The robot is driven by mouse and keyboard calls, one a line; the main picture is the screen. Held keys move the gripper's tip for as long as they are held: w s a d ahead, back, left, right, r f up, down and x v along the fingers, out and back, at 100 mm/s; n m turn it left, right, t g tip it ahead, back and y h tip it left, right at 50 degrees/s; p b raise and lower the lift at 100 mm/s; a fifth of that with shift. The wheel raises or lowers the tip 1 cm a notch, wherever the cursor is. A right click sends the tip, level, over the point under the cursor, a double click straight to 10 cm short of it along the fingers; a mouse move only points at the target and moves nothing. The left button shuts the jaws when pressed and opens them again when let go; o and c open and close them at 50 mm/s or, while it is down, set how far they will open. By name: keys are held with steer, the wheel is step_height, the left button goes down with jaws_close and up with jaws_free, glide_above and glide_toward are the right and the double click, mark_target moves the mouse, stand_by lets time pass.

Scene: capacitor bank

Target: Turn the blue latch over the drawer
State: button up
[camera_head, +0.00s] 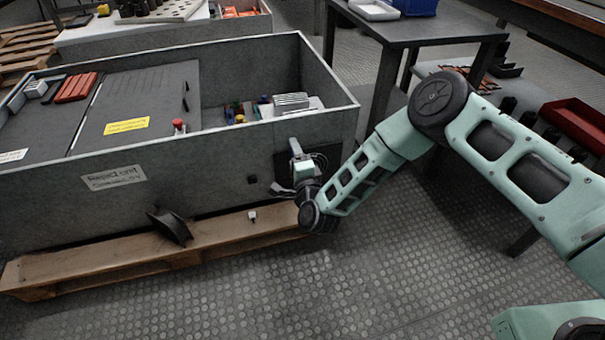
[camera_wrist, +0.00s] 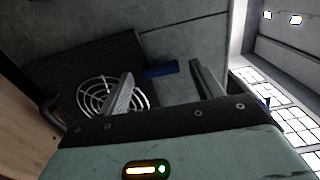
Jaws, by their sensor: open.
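The blue latch (camera_wrist: 161,71) shows in the wrist view as a short blue bar at the edge of a dark panel (camera_wrist: 60,72), against the grey wall. My gripper (camera_wrist: 162,68) is open, with one finger on each side of the latch in this view. The gap between fingers and latch is hard to judge; no contact is visible. In the head view my gripper (camera_head: 283,190) is at the right end of the grey crate's front wall, and the latch is hidden there. I cannot make out a clear drawer outline.
A round fan grille (camera_wrist: 95,98) is on the dark panel, partly behind my left finger. The grey crate (camera_head: 215,165) stands on a wooden pallet (camera_head: 225,230). A dark table (camera_head: 450,25) stands behind my arm. The front floor is clear.

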steer(key=p+v, duration=0.7)
steer(key=v, duration=0.9)
steer(key=shift+s, duration=0.35)
steer(key=shift+d+r, duration=0.1)
steer(key=w+a+r+n+g+y, duration=0.3)
steer(key=a+r+n+g+y, duration=0.25)
steer(key=a+r+n, duration=0.3)
steer(key=s+r+n+g+h, duration=0.2)
steer(key=s+r+n+g, duration=0.1)
steer(key=r+n+g, duration=0.35)
steer(key=s+d+r+n+g+h+p, duration=0.1)
steer(key=s+d+r+n+g+h, duration=0.25)
steer(key=s+d+r, duration=0.65)
steer(key=s+d+r+n+g+h, duration=0.2)
steer(key=s+d+r+n+h, duration=0.2)
steer(key=s+d+r, duration=0.55)
step_height(320, 180, up, 33)
steer(key=s+p, duration=0.2)
steer(key=p, duration=3.2)
steer(key=shift+s+p, duration=0.25)
steer(key=shift+p, duration=0.15)
